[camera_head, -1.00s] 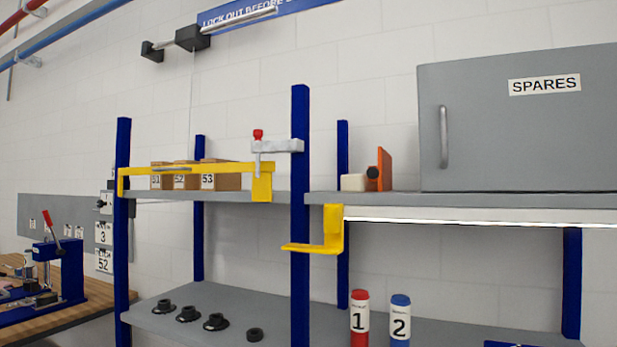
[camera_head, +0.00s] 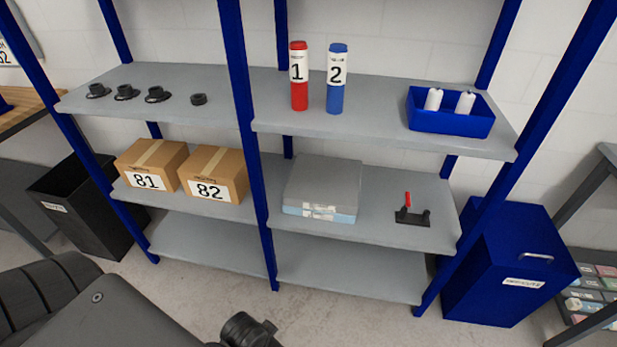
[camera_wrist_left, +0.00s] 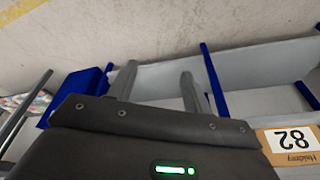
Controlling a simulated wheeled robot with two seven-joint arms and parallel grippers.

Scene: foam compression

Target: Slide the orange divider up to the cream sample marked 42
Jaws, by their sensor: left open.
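The orange divider and the cream sample marked 42 are in neither current view. My left gripper (camera_wrist_left: 158,85) shows in the left wrist view, its two grey fingers apart with nothing between them. In the head view only dark parts of my arm show along the bottom left, and I cannot make out the gripper's fingers there. My right gripper is not in view.
A grey shelf (camera_head: 225,120) carries black knobs (camera_head: 125,92), a red tube 1 (camera_head: 299,85), a blue tube 2 (camera_head: 337,88) and a blue bin (camera_head: 450,122). Cartons 81 (camera_head: 150,160) and 82 (camera_head: 213,172) sit below. A blue cabinet (camera_head: 510,265) stands right.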

